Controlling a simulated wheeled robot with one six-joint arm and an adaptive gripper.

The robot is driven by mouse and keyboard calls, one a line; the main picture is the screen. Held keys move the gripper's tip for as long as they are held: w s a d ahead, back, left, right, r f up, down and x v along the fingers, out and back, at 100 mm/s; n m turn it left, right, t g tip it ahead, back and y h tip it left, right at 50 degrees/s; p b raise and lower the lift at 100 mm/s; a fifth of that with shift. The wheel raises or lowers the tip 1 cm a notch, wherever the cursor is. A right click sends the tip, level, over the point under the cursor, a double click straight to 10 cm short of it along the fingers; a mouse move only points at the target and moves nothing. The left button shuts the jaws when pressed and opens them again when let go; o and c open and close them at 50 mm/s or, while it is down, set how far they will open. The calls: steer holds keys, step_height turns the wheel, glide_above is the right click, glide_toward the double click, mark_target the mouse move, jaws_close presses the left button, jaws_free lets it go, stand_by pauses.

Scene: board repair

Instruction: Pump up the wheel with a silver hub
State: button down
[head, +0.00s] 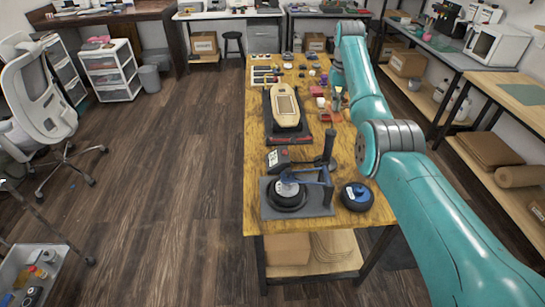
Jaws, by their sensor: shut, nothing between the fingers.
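A black wheel with a pale, silver-looking hub (287,190) lies flat on a grey base plate (322,205) near the table's front edge. A blue arm (312,174) from a dark upright post (329,148) reaches over it and hides part of the hub. Whether the blue arm touches the wheel is too small to tell. A second black wheel with a blue hub (357,194) lies to the right of the plate. My gripper (338,84) is shut and empty, far back over the table's right side.
A long tan board (286,107) lies on a dark stand mid-table. Small parts, including a red block (321,102), crowd the back and right side. The wooden table top (252,150) is bare along its left edge. Side benches (438,62) stand at the right; the floor (170,190) is open at the left.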

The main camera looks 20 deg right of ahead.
steer(key=shift+f, duration=3.25)
steer(key=shift+r, duration=4)
steer(key=shift+f, duration=4)
steer(key=shift+r, duration=4)
steer(key=shift+r, duration=2.5)
